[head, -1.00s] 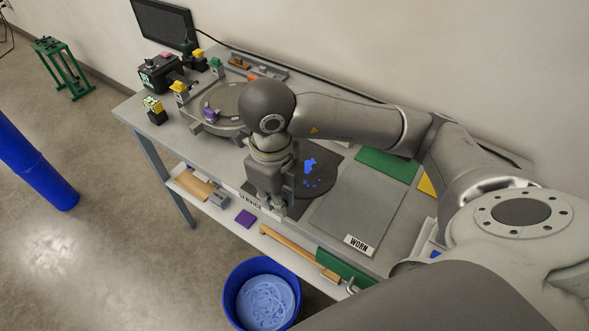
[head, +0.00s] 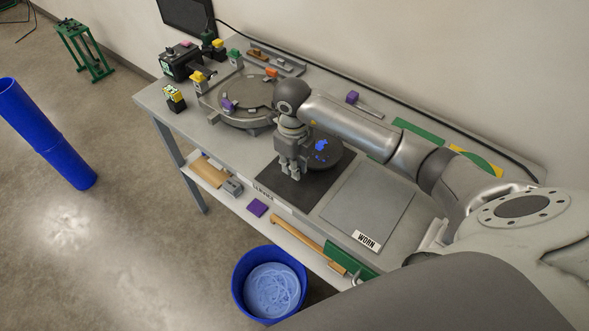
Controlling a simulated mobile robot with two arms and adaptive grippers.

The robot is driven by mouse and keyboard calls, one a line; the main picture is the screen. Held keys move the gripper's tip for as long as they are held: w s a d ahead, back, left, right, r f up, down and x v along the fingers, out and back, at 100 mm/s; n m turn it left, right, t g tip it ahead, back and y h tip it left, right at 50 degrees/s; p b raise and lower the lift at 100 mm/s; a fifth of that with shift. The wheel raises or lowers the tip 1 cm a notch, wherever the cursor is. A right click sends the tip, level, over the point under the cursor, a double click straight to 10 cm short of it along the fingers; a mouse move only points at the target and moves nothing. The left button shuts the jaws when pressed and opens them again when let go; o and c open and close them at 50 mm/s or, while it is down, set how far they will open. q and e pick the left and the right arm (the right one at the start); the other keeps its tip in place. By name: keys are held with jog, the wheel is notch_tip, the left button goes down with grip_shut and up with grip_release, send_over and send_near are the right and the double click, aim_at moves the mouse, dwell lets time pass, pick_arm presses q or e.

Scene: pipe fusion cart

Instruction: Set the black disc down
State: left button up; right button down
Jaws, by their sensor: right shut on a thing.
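The black disc (head: 328,154) has blue patches on its top and shows beyond my right gripper (head: 291,176). My right gripper points down and is shut on the disc's near left edge; the fingers hide that part of the rim. The disc overlaps the back right of the dark square mat (head: 290,192) labelled SERVICE. I cannot tell whether the disc touches the mat or is slightly above it. To the right lies a bare grey mat (head: 365,208) labelled WORN. My left gripper is not in view.
A round grey fixture (head: 240,104) with a purple block stands left of the disc. Small yellow-topped blocks and a black device (head: 178,62) are at the table's left end. A blue bin (head: 268,286) stands in front. The WORN mat is clear.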

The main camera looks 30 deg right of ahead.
jog(key=shift+w+f+p, duration=0.1)
jog(key=shift+f+p, duration=0.25)
notch_tip(320, 180, down, 2)
jog(key=shift+f+p, duration=0.1)
jog(key=shift+p, duration=0.55)
jog(key=shift+d+f, duration=0.1)
jog(key=shift+f, duration=0.15)
jog(key=shift+f+b, duration=0.2)
jog(key=shift+b, duration=0.1)
jog(key=c, duration=1.5)
grip_release()
jog(key=shift+o, duration=0.2)
